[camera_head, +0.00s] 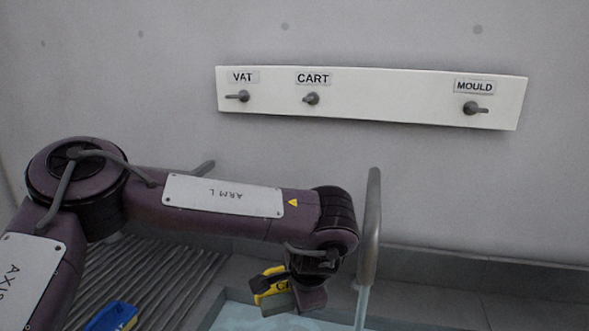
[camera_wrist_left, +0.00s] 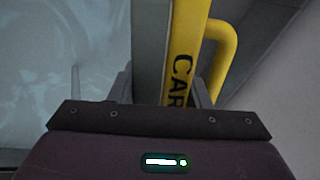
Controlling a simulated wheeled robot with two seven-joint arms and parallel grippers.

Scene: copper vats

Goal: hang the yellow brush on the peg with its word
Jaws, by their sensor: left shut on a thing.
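The yellow brush (camera_head: 268,280) is held in my left gripper (camera_head: 292,292), low over the water-filled basin. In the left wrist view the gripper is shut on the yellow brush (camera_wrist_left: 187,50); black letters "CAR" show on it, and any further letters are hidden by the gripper. A white board on the wall carries three pegs: the VAT peg (camera_head: 240,96) at left, the CART peg (camera_head: 311,99) beside it and the MOULD peg (camera_head: 474,108) at right. All three pegs are bare. My right gripper is not in view.
A metal spout (camera_head: 370,225) stands upright just right of my left wrist, between it and the right side. The basin (camera_head: 240,318) holds pale water. A blue object (camera_head: 113,317) lies on the ribbed drainboard (camera_head: 150,270) at left. The wall below the board is clear.

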